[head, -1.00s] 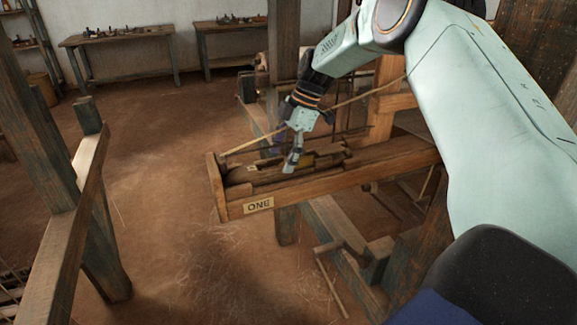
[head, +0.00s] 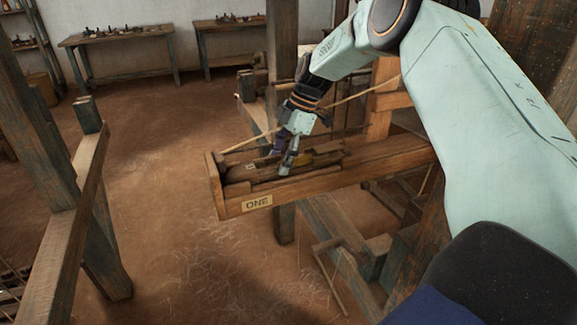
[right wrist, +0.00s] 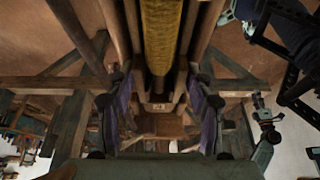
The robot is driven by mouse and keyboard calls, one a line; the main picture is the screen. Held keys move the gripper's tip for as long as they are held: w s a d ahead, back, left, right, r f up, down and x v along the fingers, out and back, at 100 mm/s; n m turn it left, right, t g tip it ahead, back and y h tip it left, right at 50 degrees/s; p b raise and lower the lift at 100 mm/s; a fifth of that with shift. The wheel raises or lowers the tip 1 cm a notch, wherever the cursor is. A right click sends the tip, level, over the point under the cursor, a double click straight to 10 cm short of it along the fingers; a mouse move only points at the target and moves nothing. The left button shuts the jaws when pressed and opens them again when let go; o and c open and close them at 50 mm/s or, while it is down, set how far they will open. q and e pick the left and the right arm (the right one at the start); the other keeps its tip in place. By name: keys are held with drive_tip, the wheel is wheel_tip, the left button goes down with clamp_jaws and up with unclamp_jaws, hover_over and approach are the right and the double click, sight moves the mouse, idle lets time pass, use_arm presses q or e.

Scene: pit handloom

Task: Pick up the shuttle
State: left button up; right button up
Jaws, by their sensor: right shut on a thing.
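The shuttle (head: 305,160) is a long dark wooden piece with a yellow thread roll in its middle. It lies in the open wooden box marked ONE (head: 258,202), between the box's long walls. My right gripper (head: 287,167) points down into the box and is shut on the shuttle, near the yellow roll. In the right wrist view, the yellow roll (right wrist: 162,40) runs between the two finger pads, with wooden sides along it. I cannot tell whether the shuttle is clear of the box floor.
The box's front wall and end wall (head: 215,185) stand close around the gripper. Loom posts and beams (head: 85,190) stand at left and right. Benches with small tools (head: 115,38) are at the back wall. The earthen floor at the left middle is clear.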

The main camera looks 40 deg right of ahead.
drive_tip(key=c, duration=0.3)
drive_tip(key=shift+r, duration=0.1)
wheel_tip(320, 180, up, 10)
drive_tip(key=shift+f+b, duration=0.2)
drive_tip(key=shift+b, duration=0.1)
